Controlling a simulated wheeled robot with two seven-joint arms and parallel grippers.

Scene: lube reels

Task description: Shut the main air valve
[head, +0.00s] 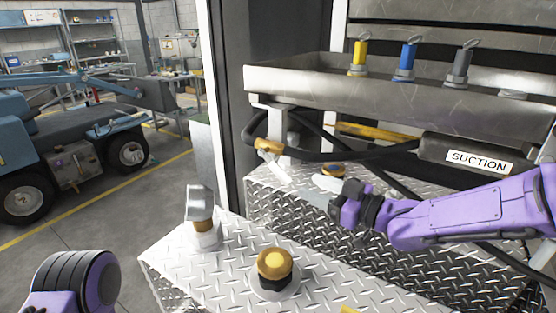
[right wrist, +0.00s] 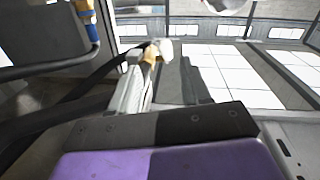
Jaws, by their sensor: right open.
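A brass-coloured valve fitting (head: 268,146) with a pale lever sits at the end of the black hose, below the steel tray. It looks like the main air valve, but no label on it is readable. My right gripper (head: 312,190) is open and empty, to the right of and below this fitting, apart from it in the head view. In the right wrist view the brass and white fitting (right wrist: 153,53) shows just beyond the fingertips; contact cannot be told. Only a purple and black part of my left arm shows at lower left; its gripper is out of frame.
The steel tray (head: 300,82) holds yellow, blue and grey nozzles. A black cylinder marked SUCTION (head: 478,160) lies above my right arm. A brass-topped knob (head: 276,264) and a metal fitting (head: 202,218) stand on the diamond plate (head: 225,285). Black hoses run behind my gripper.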

